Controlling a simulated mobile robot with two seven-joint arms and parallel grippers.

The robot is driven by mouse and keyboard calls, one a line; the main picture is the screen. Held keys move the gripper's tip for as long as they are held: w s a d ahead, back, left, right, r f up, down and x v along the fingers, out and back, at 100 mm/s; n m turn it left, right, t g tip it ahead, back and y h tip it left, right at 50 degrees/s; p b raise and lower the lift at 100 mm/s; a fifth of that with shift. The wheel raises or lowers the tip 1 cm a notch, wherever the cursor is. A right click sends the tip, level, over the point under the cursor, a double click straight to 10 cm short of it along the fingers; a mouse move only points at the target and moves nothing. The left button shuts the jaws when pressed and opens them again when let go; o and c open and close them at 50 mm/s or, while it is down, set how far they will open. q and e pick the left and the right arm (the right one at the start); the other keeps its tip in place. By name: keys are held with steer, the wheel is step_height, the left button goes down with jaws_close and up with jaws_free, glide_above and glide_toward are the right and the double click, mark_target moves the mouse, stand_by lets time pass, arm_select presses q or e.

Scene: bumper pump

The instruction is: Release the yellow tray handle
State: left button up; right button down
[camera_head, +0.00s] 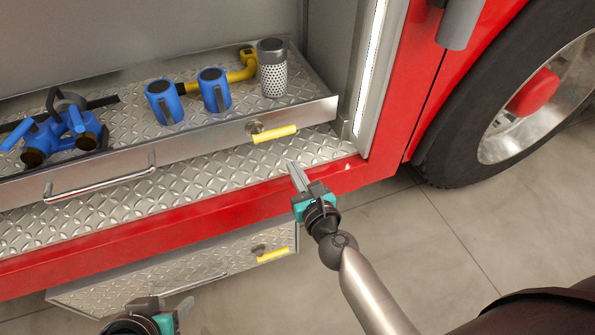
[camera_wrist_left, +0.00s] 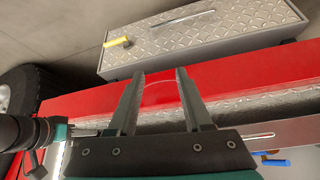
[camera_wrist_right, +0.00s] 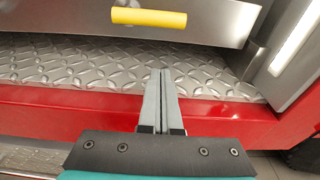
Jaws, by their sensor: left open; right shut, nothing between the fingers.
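The yellow tray handle (camera_head: 274,134) sits on the front right of the pulled-out metal tray (camera_head: 222,139). It also shows at the top of the right wrist view (camera_wrist_right: 149,17). My right gripper (camera_head: 297,172) is shut and empty, just below and in front of the handle, apart from it. In the right wrist view its fingers (camera_wrist_right: 161,75) are together over the diamond-plate ledge. My left gripper (camera_head: 184,308) is low at the bottom of the head view. In the left wrist view it is open and empty (camera_wrist_left: 161,75), over the red sill, away from the handle.
The tray carries blue couplings (camera_head: 165,102), a yellow pipe piece (camera_head: 243,68) and a perforated metal strainer (camera_head: 272,68). A lower drawer (camera_head: 190,268) has its own yellow handle (camera_head: 272,254). A red truck sill (camera_head: 150,221) runs below the ledge. A wheel (camera_head: 510,95) stands at right; floor there is clear.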

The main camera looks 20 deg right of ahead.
mark_target(274, 134)
steer(key=w, duration=0.4)
steer(key=w+f+b, duration=0.1)
steer(key=w, duration=0.1)
steer(key=shift+w+a, duration=0.1)
steer(key=shift+w, duration=0.3)
steer(key=shift+r+p, duration=0.25)
steer(key=shift+p, duration=0.1)
steer(key=shift+s+r+p, duration=0.25)
steer(key=shift+r+p, duration=0.55)
steer(key=shift+s+r+p, duration=0.1)
steer(key=shift+r+p, duration=0.35)
arm_select(q)
steer(key=shift+s+a+f+g+y+p, duration=0.15)
steer(key=shift+s+a+f+g, duration=0.15)
steer(key=shift+f, duration=0.45)
steer(key=shift+s+a+f+g+y+p, duration=0.15)
steer(key=shift+f+g, duration=0.2)
steer(key=shift+f, duration=0.35)
steer(key=shift+s+a+f+g+p, duration=0.1)
steer(key=shift+s+a+f+g, duration=0.2)
steer(key=shift+f, duration=0.45)
arm_select(e)
steer(key=shift+s+r, duration=0.1)
steer(key=shift+r, duration=0.35)
arm_select(q)
steer(key=shift+f, duration=0.1)
arm_select(e)
steer(key=shift+r, duration=0.1)
